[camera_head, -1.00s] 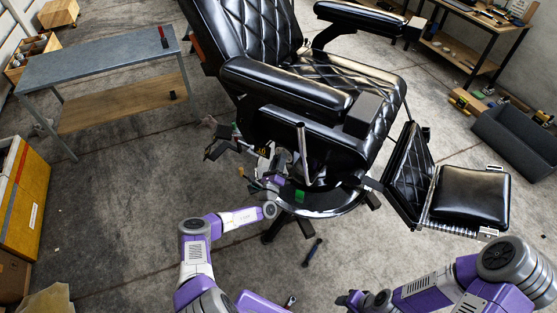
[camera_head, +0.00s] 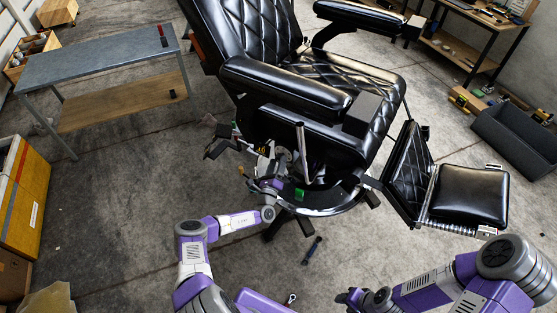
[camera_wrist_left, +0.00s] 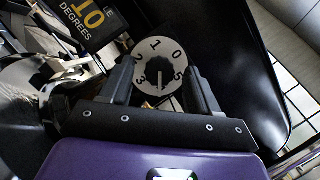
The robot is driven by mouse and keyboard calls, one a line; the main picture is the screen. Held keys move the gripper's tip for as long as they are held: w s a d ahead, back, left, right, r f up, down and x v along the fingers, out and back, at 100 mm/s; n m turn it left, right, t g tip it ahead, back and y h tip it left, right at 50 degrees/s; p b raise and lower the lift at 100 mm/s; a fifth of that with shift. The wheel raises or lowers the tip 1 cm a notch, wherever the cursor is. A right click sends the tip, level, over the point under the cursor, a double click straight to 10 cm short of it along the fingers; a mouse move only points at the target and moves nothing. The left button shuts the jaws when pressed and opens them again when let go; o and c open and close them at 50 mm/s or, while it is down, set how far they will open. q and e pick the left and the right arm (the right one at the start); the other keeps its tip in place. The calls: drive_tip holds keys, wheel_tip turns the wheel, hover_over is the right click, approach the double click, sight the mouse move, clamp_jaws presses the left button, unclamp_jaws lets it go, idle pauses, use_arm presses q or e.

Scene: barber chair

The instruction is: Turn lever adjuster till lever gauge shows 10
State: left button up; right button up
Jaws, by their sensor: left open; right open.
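The barber chair (camera_head: 290,90) is black, with a metal lever (camera_head: 304,152) upright at its side. In the left wrist view, a round dial (camera_wrist_left: 153,51) carries printed numerals and a black knob (camera_wrist_left: 160,74) at its centre. Above left of it, a dark gauge panel (camera_wrist_left: 92,32) reads "10 DEGREES" in yellow and white; its top is cut off. My left gripper (camera_wrist_left: 158,82) is open, with one finger on each side of the knob; contact cannot be told. My right gripper (camera_head: 350,299) is low in the head view, away from the chair.
Cables and brackets crowd the chair's side around my left gripper. A footrest (camera_head: 473,195) projects at right. A grey table (camera_head: 98,62) stands at left, and a yellow cabinet (camera_head: 22,190) at the left edge. A dark tool (camera_head: 312,250) lies on the floor.

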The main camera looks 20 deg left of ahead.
use_arm(q)
drive_tip(key=v, duration=0.5)
drive_tip(key=shift+s+d+p, duration=0.1)
drive_tip(key=shift+s+p, duration=0.15)
drive_tip(key=shift+p, duration=0.15)
